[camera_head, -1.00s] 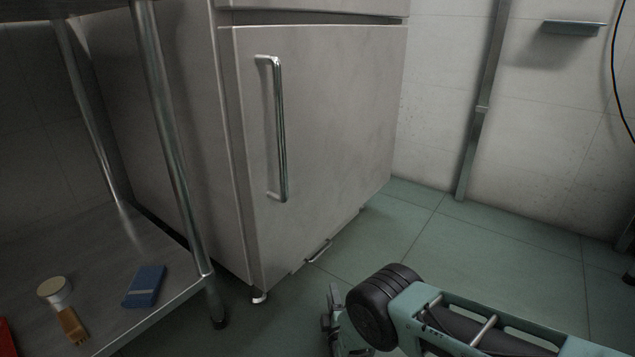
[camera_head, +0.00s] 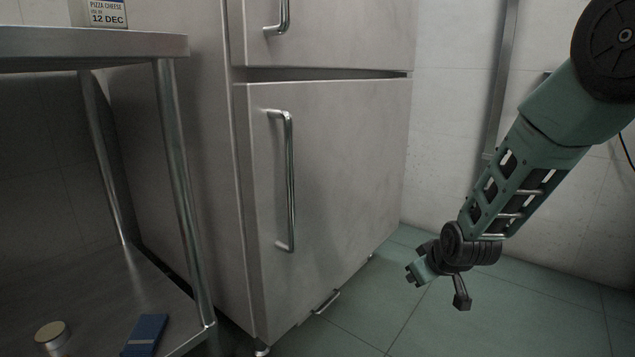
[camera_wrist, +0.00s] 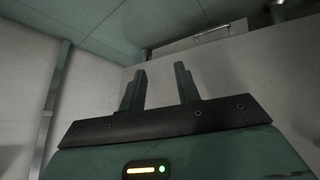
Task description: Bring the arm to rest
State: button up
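My gripper (camera_wrist: 160,72) shows in the wrist view with its two dark fingers apart and nothing between them. In the head view my arm comes down from the upper right, and its wrist end hangs over the green floor, to the right of the steel cabinet (camera_head: 340,190) and apart from it. The gripper's fingers are too small to make out clearly in the head view.
The cabinet has closed doors with bar handles (camera_head: 289,180). A steel stand (camera_head: 178,190) at the left bears a label box (camera_head: 107,14) on top; a blue block (camera_head: 146,335) and a round-topped container (camera_head: 51,334) are on its lower shelf. Floor (camera_head: 420,300) is open at the right.

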jog(key=s+d+r+m+g, duration=0.2)
jog(key=s+d, duration=0.1)
jog(key=s, duration=0.5)
jog(key=s+d+r+m+g+h, duration=0.1)
jog(key=s+d+r+m+g, duration=0.15)
jog(key=s, duration=0.55)
jog(key=s+d+r+m+g, duration=0.1)
jog(key=s+d+r, duration=0.25)
jog(key=s, duration=0.45)
jog(key=s+a+r+n+g+p, duration=0.1)
jog(key=s+a+r+n+p, duration=0.4)
jog(key=a+r+p, duration=0.45)
jog(key=s+a+r+n+g+p, duration=0.2)
jog(key=s+a+r+n+p, duration=0.1)
jog(key=s+a+r+p, duration=0.6)
notch_tip(320, 180, up, 38)
jog(key=w+p, duration=0.1)
jog(key=p, duration=3.6)
jog(key=shift+d+y, duration=0.2)
jog(key=shift+y, duration=0.1)
jog(key=shift+m+t, duration=0.25)
